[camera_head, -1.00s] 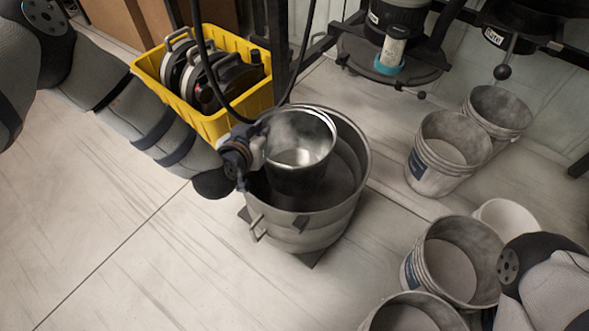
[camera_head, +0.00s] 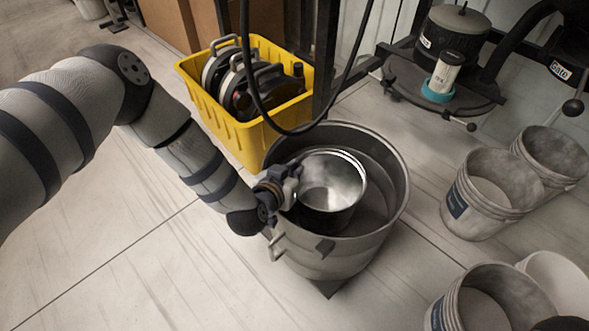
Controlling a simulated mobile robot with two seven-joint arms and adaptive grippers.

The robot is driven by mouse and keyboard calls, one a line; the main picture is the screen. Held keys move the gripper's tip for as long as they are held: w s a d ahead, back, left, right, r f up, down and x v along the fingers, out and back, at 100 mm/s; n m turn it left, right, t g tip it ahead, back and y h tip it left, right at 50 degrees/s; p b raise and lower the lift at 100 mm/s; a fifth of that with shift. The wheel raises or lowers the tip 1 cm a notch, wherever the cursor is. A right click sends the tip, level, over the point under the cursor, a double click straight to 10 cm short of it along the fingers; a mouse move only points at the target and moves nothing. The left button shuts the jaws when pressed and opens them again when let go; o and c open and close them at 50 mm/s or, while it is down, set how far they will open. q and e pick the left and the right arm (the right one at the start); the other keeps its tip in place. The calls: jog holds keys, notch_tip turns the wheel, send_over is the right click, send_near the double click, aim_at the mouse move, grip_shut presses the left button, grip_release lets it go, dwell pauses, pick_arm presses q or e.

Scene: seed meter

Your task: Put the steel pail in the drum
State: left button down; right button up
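The steel pail (camera_head: 331,184) is a shiny open bucket in the middle of the head view. It sits within the mouth of the larger grey drum (camera_head: 343,258), toward the drum's left side, with its rim near the drum's rim level. My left gripper (camera_head: 288,186) comes in from the left over the drum's edge and is at the pail's left rim. It looks shut on that rim, though the fingertips are small and partly hidden. The pail's base is hidden. My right gripper is out of view.
A yellow crate (camera_head: 250,148) with reels stands behind the drum, and a black hose (camera_head: 262,100) hangs in front of it. Whitish buckets (camera_head: 476,217) stand to the right. A machine with a round dark base (camera_head: 440,85) is at the back right. The floor at front left is clear.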

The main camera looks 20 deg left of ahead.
pick_arm(q)
jog(key=shift+f, duration=0.1)
jog(key=c, duration=1.8)
grip_release()
jog(key=shift+s+f, duration=0.1)
